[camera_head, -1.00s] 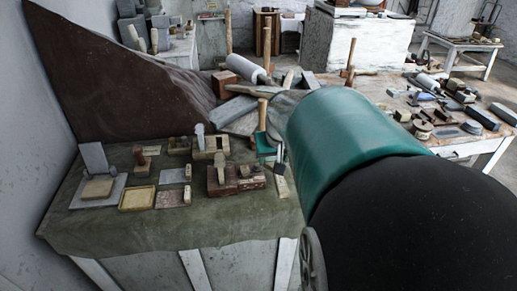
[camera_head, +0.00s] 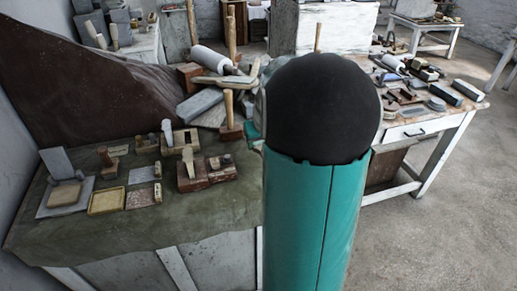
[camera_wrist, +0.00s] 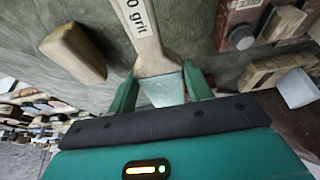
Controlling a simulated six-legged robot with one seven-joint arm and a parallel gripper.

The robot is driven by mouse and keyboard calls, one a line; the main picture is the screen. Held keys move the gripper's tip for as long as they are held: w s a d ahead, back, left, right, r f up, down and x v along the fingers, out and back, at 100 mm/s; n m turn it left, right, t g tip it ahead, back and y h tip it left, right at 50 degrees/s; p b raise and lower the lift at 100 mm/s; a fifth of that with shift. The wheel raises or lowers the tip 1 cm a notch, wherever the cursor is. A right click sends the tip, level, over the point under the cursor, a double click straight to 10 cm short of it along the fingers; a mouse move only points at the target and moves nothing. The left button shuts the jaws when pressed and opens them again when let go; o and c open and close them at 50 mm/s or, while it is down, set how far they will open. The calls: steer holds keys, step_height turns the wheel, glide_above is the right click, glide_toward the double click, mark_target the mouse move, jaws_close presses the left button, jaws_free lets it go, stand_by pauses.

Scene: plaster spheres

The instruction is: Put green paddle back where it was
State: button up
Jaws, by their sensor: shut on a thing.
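In the wrist view my gripper (camera_wrist: 161,88) is shut on a paddle (camera_wrist: 148,45), which I take as the green paddle. A pale greenish end lies between my two teal fingers. The paddle's far end is cut off by the top of the picture. Grey-green cloth shows behind it; I cannot tell whether the paddle touches it. In the head view my arm hides the paddle and most of my gripper.
In the wrist view a wooden block (camera_wrist: 75,52) lies left of the paddle and a reddish block (camera_wrist: 240,22) right of it. In the head view the cloth-covered bench (camera_head: 150,222) holds several blocks and tools. A wooden table (camera_head: 425,133) stands right.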

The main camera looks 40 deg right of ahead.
steer(key=d+f, duration=0.1)
steer(key=w+d+f, duration=0.1)
steer(key=f, duration=0.1)
steer(key=shift+d+f, duration=0.1)
steer(key=shift+d, duration=0.05)
steer(key=shift+f, duration=1.4)
steer(key=shift+f, duration=0.2)
steer(key=o, duration=1)
steer(key=shift+r, duration=0.1)
